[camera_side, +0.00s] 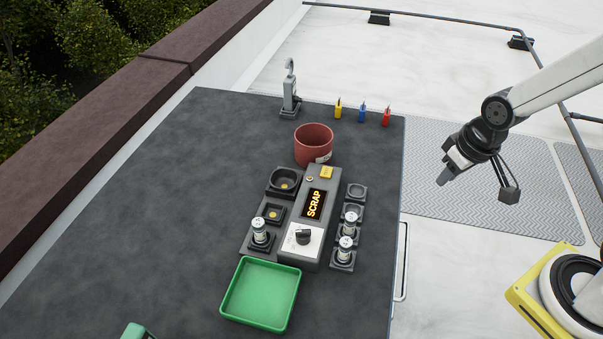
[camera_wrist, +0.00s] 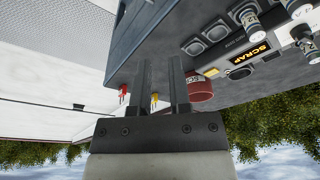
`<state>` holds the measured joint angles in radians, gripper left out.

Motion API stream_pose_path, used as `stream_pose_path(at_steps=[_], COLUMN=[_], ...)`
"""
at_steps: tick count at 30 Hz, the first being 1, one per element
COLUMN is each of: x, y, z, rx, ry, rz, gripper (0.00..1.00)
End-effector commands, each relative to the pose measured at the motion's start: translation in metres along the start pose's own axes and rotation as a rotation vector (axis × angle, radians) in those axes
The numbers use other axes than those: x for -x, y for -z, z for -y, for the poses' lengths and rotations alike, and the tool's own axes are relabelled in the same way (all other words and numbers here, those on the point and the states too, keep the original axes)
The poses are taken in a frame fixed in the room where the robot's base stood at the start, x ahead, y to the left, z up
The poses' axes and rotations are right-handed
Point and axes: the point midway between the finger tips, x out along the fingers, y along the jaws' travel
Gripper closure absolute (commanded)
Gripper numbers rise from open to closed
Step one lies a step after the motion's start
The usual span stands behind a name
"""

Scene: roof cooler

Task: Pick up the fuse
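Three small pale cylinders with printed labels stand upright in dark sockets, and I cannot tell which one is the fuse. One cylinder (camera_side: 260,231) is left of the grey SCRAP console (camera_side: 311,215). Another cylinder (camera_side: 351,222) and a third cylinder (camera_side: 346,249) stand right of it. All three show upside down at the top right of the wrist view, one of them a cylinder (camera_wrist: 247,15) with a label. My gripper (camera_side: 446,179) hangs beyond the table's right edge, well apart from them. In the wrist view its two fingers (camera_wrist: 160,72) are apart with nothing between them.
A red pot (camera_side: 313,145) stands behind the console. Yellow (camera_side: 338,109), blue (camera_side: 361,113) and red (camera_side: 386,117) pointed items and a grey hooked stand (camera_side: 290,92) are at the back. A green tray (camera_side: 231,316) lies in front. The dark tabletop (camera_side: 150,220) is clear at left.

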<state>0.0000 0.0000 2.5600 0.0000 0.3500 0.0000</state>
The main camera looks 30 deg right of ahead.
Motion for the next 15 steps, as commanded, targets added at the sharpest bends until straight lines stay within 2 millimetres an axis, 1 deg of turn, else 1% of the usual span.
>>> stream_pose_path(at_steps=[1,2,3,4,5,15], x=[0.0000,0.0000,0.0000,0.0000,0.0000,-0.0004], y=[0.0000,0.0000,0.0000,0.0000,0.0000,0.0002], z=[0.0000,0.0000,0.0000,0.0000,0.0000,0.0007], rx=[0.000,0.000,0.000,0.000,0.000,-0.006], ry=[0.000,0.000,0.000,0.000,0.000,0.002], rz=[0.000,0.000,0.000,0.000,0.000,0.003], gripper=[0.59,0.49,0.36,0.27,0.21,0.21])
